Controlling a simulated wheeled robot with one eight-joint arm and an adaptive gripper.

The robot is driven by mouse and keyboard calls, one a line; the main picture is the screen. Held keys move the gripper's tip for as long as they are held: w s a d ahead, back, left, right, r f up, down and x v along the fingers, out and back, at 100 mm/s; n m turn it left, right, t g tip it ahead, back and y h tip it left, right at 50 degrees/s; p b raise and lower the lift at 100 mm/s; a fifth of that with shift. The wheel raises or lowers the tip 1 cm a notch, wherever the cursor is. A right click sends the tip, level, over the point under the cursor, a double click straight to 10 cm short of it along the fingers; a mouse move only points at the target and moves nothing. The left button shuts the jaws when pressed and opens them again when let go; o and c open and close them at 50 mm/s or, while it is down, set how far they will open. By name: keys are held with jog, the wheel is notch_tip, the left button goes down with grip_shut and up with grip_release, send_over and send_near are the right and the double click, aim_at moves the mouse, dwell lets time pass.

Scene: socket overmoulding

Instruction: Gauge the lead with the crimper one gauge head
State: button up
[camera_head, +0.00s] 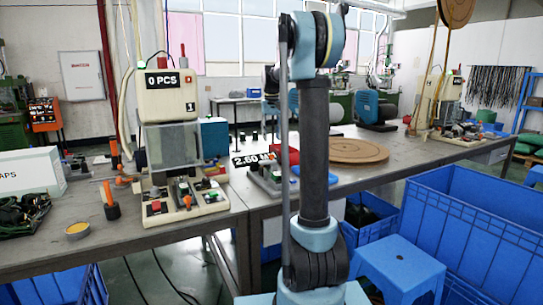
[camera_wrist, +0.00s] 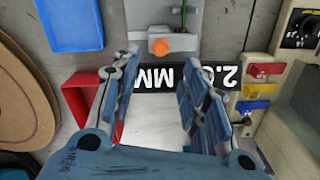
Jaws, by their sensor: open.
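The crimper one machine (camera_head: 170,95) stands on the left bench, with a "0 PCS" sign and a "1" label. To its right is a gauge unit with a black "2.60 MM" display (camera_head: 250,158), partly hidden by my arm. In the wrist view my gripper (camera_wrist: 158,62) is open and empty, its fingers pointing at the gauge's grey head with an orange knob (camera_wrist: 159,47). The display (camera_wrist: 190,78) appears upside down beyond the fingers. A thin dark rod (camera_wrist: 184,14) stands by the grey head. I cannot make out a lead for certain.
A blue tray (camera_wrist: 72,22) and a red bin (camera_wrist: 78,98) lie left of the gauge in the wrist view. A round wooden board (camera_head: 357,151) lies on the bench. Blue crates (camera_head: 470,235) stand at front right.

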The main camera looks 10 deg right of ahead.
send_over(268, 165)
jog(key=d, duration=0.2)
jog(key=f, duration=0.9)
jog(key=shift+w+a, duration=0.15)
jog(key=shift+w, duration=0.2)
grip_shut()
